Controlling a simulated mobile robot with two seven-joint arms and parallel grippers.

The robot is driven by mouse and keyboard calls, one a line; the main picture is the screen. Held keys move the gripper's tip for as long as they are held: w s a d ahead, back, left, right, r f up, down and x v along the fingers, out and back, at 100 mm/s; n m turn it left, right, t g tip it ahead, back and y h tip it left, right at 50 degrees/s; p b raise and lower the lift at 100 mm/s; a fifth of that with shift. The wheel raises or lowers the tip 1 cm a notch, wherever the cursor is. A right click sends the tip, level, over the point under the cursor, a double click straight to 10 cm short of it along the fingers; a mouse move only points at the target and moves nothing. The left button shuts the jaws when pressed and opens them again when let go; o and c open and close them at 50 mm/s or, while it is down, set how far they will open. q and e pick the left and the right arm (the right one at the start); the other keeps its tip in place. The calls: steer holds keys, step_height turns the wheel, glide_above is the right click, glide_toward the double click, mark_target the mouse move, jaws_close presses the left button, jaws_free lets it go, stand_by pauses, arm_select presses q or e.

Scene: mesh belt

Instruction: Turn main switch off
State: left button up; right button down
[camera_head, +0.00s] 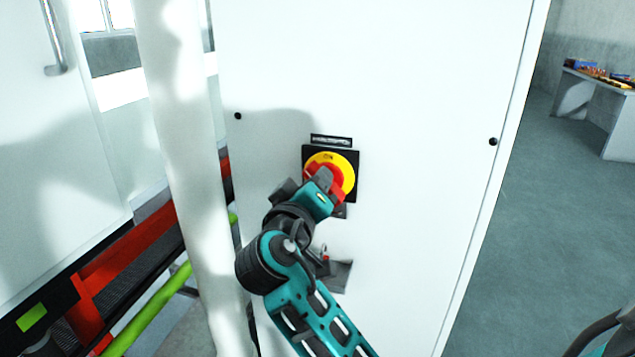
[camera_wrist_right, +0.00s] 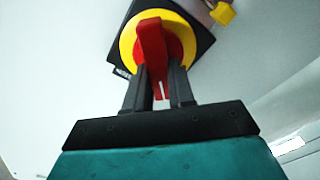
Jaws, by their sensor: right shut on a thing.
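The main switch (camera_head: 346,163) is a red rotary handle on a yellow disc with a black square plate, on the front of a white cabinet. The word ON shows at the top of the disc. In the right wrist view the red handle (camera_wrist_right: 151,45) stands out from the yellow disc (camera_wrist_right: 127,47). My right gripper (camera_head: 324,180) is at the switch. Its two dark fingers (camera_wrist_right: 158,88) are shut on the red handle, one on each side. The gripper hides the lower left of the switch in the head view. My left gripper is not in view.
The white cabinet door (camera_head: 420,80) fills the middle. A white post (camera_head: 180,150) stands close on its left, with red and green rails (camera_head: 150,310) beyond. A yellow padlock (camera_wrist_right: 222,13) hangs near the switch plate. Open grey floor (camera_head: 560,220) and a table (camera_head: 615,110) lie right.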

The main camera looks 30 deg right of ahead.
steer(key=n, duration=0.8)
steer(key=shift+w+a+f+n, duration=0.1)
steer(key=shift+w+f+n, duration=0.05)
steer(key=shift+f+n, duration=0.2)
steer(key=shift+n, duration=0.25)
steer(key=c, duration=1)
jaws_free()
steer(key=shift+o, duration=0.2)
steer(key=shift+f, duration=0.1)
